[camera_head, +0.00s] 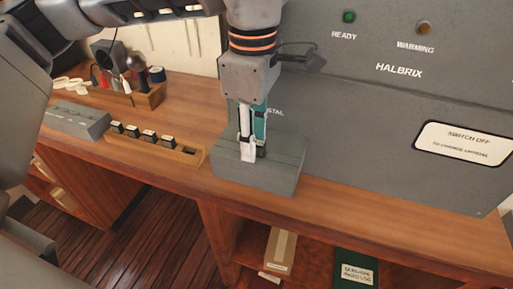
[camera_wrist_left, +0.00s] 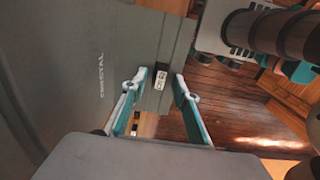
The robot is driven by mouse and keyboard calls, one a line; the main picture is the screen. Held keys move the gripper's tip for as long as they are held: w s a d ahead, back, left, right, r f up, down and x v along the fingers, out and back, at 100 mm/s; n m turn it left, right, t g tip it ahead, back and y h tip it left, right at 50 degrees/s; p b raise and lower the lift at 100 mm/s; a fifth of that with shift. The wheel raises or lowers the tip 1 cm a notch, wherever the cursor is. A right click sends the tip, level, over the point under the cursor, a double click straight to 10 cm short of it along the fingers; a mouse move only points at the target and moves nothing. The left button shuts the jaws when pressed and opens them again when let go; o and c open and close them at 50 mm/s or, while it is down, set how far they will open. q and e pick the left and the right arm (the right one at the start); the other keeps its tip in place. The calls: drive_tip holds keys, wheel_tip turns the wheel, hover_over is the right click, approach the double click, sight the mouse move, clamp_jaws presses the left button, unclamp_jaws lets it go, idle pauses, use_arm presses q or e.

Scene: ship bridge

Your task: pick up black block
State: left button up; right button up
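A black block (camera_wrist_left: 161,80) with a small white label stands in the grey socket box (camera_head: 275,172) at the front of the grey cabinet. My left gripper (camera_head: 254,152) points down over this box. In the left wrist view its two fingers (camera_wrist_left: 160,82) are apart, one on each side of the black block, with a gap visible on both sides. In the head view the fingers largely hide this block. Several more small black blocks with pale labels stand in a wooden rack (camera_head: 191,152) to the left. My right gripper does not show clearly.
A long grey block (camera_head: 78,120) and a wooden tool holder (camera_head: 146,96) are on the left of the wooden counter (camera_head: 194,92). Open shelves below hold a dark green book (camera_head: 356,268).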

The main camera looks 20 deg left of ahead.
use_arm(q)
clamp_jaws()
drive_tip(key=shift+r, duration=0.1)
drive_tip(key=shift+r, duration=0.5)
wheel_tip(320, 180, up, 19)
drive_tip(key=p, duration=0.2)
drive_tip(key=shift+f, duration=0.1)
